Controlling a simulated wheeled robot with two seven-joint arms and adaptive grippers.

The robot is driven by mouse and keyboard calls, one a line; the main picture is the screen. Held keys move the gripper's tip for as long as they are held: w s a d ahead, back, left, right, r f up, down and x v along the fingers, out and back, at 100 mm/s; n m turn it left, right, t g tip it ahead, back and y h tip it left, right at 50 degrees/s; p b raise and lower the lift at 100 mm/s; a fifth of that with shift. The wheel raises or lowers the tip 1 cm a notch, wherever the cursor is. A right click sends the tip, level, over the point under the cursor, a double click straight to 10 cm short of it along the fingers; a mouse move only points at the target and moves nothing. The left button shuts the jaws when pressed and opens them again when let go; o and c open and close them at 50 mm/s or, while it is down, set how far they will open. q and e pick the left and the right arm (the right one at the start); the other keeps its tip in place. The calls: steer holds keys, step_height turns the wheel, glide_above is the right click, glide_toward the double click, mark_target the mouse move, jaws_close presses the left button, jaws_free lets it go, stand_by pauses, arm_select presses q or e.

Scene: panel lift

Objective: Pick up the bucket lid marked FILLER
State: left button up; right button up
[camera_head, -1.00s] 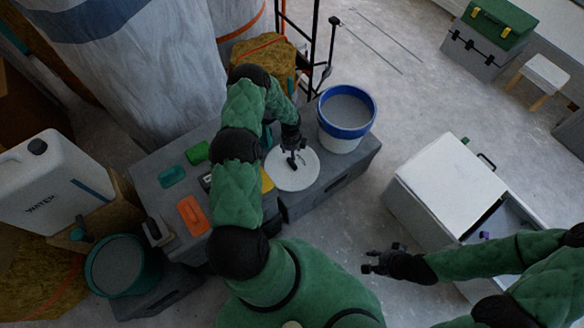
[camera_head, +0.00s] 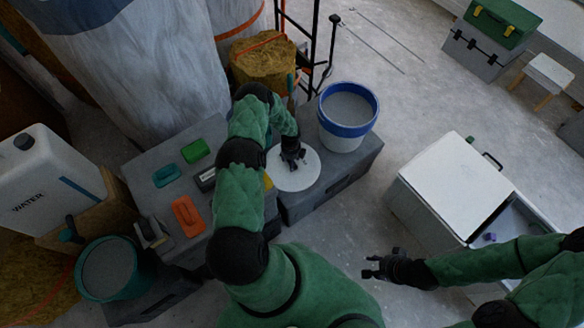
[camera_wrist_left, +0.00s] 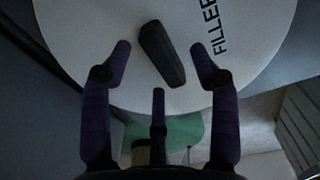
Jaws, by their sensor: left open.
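The bucket lid marked FILLER (camera_head: 297,178) is a round white disc lying on the grey box by the bucket. In the left wrist view the lid (camera_wrist_left: 255,55) fills the top, with the lettering at the right and a dark bar handle (camera_wrist_left: 162,54) in its middle. My left gripper (camera_wrist_left: 161,58) is open, with its fingertips on either side of the handle and apart from it. In the head view my left gripper (camera_head: 292,160) is over the lid and covers the handle. My right gripper (camera_head: 372,267) is away over the floor; its fingers look spread.
A white bucket with a blue rim (camera_head: 347,112) stands just behind the lid. Tools, including an orange float (camera_head: 188,216) and a green block (camera_head: 196,151), lie to its left. A white-lidded chest (camera_head: 452,185) stands at the right, with free floor between.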

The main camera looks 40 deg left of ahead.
arm_select(q)
steer(key=shift+f, duration=0.55)
steer(key=shift+r, duration=0.1)
jaws_close()
steer(key=shift+r, duration=0.1)
